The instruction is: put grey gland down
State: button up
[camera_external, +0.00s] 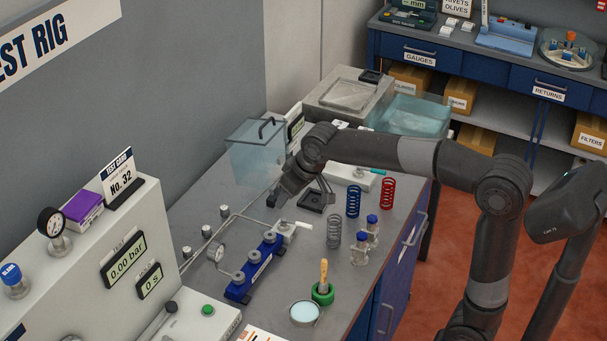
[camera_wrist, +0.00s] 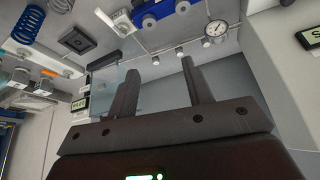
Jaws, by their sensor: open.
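I cannot pick out a grey gland for certain. Several small grey cylinders with dark tops stand along the thin pipes; one is the grey cylinder (camera_external: 206,231) left of the manifold. Grey round fittings (camera_external: 254,258) sit on top of the manifold. The wrist view shows the manifold (camera_wrist: 160,14) at its top edge.
A clear box (camera_external: 254,150) stands behind my gripper. A black square tray (camera_external: 311,200) lies just right of it. Grey, blue and red springs (camera_external: 353,200) stand farther right. A small gauge (camera_external: 216,252) rises left of the manifold. A green-based tool (camera_external: 323,288) stands at the front.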

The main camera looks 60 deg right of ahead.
jog(key=s+a+f, duration=0.1)
jog(key=s+f, duration=0.1)
jog(key=s, duration=0.7)
jog(key=s+a+f+n, duration=0.1)
jog(key=s+a+f, duration=0.1)
jog(key=s, duration=0.7)
jog(key=s+a+f+n+y, duration=0.1)
jog(key=s+a+f, duration=0.1)
jog(key=s, duration=0.7)
jog(key=shift+a+f+t, duration=0.15)
jog(key=shift+f+t, duration=0.15)
jog(key=shift+f, duration=0.1)
jog(key=shift+o, duration=0.4)
jog(key=shift+s, duration=0.1)
dwell(1.8)
